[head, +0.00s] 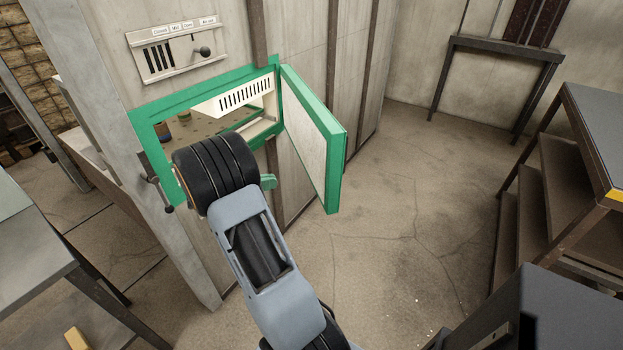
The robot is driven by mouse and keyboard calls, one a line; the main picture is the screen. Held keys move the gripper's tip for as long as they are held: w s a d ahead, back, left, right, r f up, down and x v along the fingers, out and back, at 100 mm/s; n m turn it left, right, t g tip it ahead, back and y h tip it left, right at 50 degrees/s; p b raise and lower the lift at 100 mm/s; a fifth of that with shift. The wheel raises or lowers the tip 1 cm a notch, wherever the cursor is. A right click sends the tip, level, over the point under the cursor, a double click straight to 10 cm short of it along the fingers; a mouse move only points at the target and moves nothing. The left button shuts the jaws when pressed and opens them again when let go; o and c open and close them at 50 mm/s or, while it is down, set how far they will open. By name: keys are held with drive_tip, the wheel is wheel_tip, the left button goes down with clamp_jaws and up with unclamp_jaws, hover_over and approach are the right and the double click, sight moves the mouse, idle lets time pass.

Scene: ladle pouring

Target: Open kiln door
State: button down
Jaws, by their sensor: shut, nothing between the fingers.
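The kiln (140,130) is a pale wall unit with a green-framed opening at upper left of the head view. Its green-edged door (318,140) is hinged on the right side of the opening. It stands open, swung out to the right, with its pale inner panel showing. Inside are a white slotted box (240,97) and a perforated floor. My arm reaches up in front of the opening and covers its lower middle. My gripper is not visible; it is hidden behind or beyond the black wrist joint.
A control panel (175,50) with a black knob sits above the opening. A small colored item (185,118) stands inside the kiln. A table (40,250) is at left, and dark shelving (560,190) at right. The floor between door and shelving is clear.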

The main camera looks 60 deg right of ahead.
sight(323, 170)
drive_tip(key=x, duration=1.4)
drive_tip(key=shift+w+d+r+p, duration=0.1)
drive_tip(key=shift+w+d+p, duration=0.05)
drive_tip(key=shift+d+p, duration=0.15)
drive_tip(key=shift+h, duration=0.3)
